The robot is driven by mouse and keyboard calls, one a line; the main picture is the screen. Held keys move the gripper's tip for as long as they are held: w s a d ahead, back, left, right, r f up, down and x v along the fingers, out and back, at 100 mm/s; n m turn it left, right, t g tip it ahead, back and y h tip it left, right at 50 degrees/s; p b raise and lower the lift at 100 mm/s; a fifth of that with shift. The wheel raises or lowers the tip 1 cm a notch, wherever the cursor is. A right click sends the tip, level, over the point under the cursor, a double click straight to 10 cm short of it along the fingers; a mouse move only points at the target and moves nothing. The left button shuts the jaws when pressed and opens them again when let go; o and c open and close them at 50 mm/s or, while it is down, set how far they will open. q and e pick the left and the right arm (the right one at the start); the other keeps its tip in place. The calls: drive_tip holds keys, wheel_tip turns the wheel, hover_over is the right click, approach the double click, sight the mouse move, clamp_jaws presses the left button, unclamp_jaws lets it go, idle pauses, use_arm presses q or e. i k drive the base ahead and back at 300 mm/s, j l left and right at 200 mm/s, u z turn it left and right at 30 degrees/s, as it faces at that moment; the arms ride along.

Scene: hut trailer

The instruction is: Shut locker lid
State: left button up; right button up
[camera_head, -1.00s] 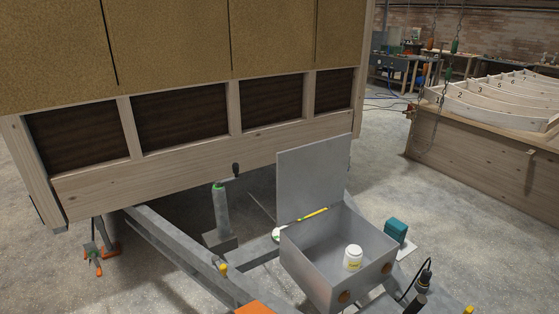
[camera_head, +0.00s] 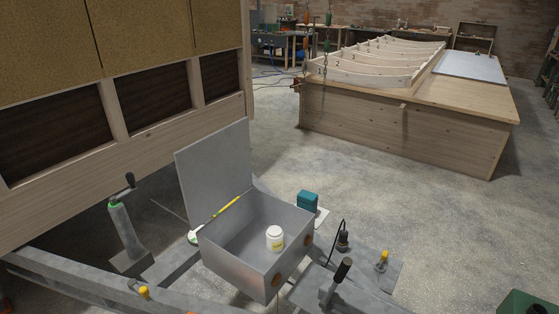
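The locker (camera_head: 238,262) is an open grey metal box on the trailer frame, at the lower middle of the head view. Its lid (camera_head: 214,166) stands up from the back left edge, near upright, its flat face showing. A thin yellow and green stick-like item (camera_head: 226,207) lies along the hinge side, by the foot of the lid. Neither of my grippers shows in the head view.
A jack post (camera_head: 124,229) stands left of the locker, beside the wooden hut wall (camera_head: 150,140). A teal block (camera_head: 307,202) and a black-handled lever (camera_head: 338,278) are to its right. A large wooden bench (camera_head: 400,125) stands behind, with open concrete floor before it.

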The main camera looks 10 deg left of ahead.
sight(212, 170)
drive_tip(key=j+z, duration=0.2)
drive_tip(key=j, duration=0.25)
drive_tip(key=j+z, duration=0.2)
drive_tip(key=j, duration=0.3)
drive_tip(key=j+z, duration=0.2)
drive_tip(key=j, duration=0.25)
drive_tip(key=k+j+z, duration=0.2)
drive_tip(key=j, duration=0.25)
drive_tip(key=j+z, duration=0.2)
drive_tip(key=j, duration=0.25)
drive_tip(key=k+j+z, duration=0.2)
drive_tip(key=j, duration=0.2)
drive_tip(key=k+j, duration=0.15)
drive_tip(key=j, duration=0.25)
drive_tip(key=k+j, duration=0.15)
drive_tip(key=j, duration=0.25)
drive_tip(key=k+j, duration=0.15)
drive_tip(key=j, duration=0.25)
drive_tip(key=k+j, duration=0.2)
drive_tip(key=j, duration=0.2)
drive_tip(key=k+j, duration=0.15)
drive_tip(key=j, duration=0.3)
